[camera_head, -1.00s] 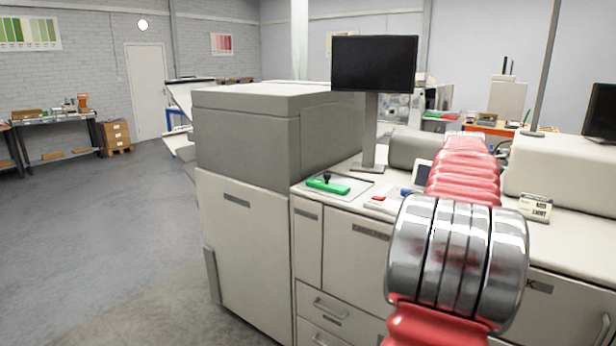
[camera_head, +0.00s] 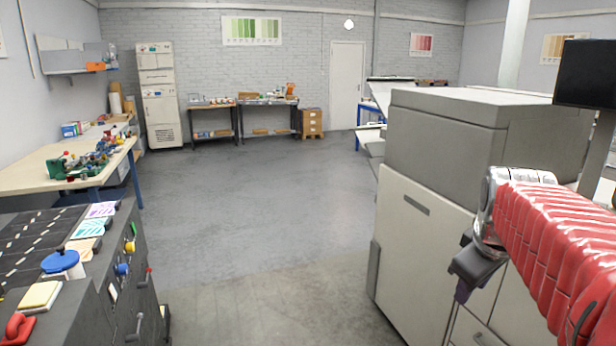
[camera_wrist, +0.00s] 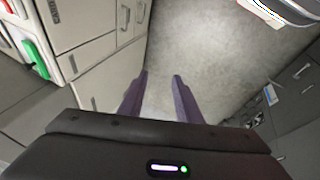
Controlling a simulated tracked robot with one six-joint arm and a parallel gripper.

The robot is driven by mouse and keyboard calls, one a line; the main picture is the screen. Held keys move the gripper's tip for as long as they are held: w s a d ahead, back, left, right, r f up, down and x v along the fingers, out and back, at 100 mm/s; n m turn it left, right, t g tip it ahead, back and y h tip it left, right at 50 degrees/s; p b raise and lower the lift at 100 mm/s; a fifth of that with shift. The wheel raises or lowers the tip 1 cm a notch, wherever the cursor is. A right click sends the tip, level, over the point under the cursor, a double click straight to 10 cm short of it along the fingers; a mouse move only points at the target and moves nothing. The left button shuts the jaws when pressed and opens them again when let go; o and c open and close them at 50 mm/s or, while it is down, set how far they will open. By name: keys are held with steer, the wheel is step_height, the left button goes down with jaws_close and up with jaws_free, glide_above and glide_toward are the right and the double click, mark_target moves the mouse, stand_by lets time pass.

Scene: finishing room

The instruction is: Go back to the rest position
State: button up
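My gripper (camera_wrist: 161,97) shows in the wrist view with its two dark purple fingers apart and nothing between them. It points down over bare grey floor, beside the pale cabinet fronts. In the head view my gripper (camera_head: 460,291) hangs at the right, partly hidden, in front of the large grey-white machine (camera_head: 440,130). My red-sleeved arm reaches in from the right edge.
A dark workbench (camera_head: 110,290) with a blue-lidded pot (camera_head: 62,262) and colour cards stands at the left. A wooden table (camera_head: 50,175) is behind it. Open grey floor (camera_head: 260,200) lies between bench and machine. A green item (camera_wrist: 36,62) shows at the wrist view's left.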

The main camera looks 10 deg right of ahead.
steer(key=s+a+f+m+y, duration=0.1)
steer(key=s+a+f, duration=0.2)
steer(key=a, duration=0.5)
steer(key=s+a+f+m+y, duration=0.1)
steer(key=s+a+f, duration=0.1)
steer(key=a, duration=0.6)
steer(key=s+a+f+m+t+y, duration=0.1)
steer(key=s+a+f, duration=0.2)
steer(key=a, duration=0.5)
steer(key=shift+s+f, duration=0.3)
steer(key=shift+s, duration=0.4)
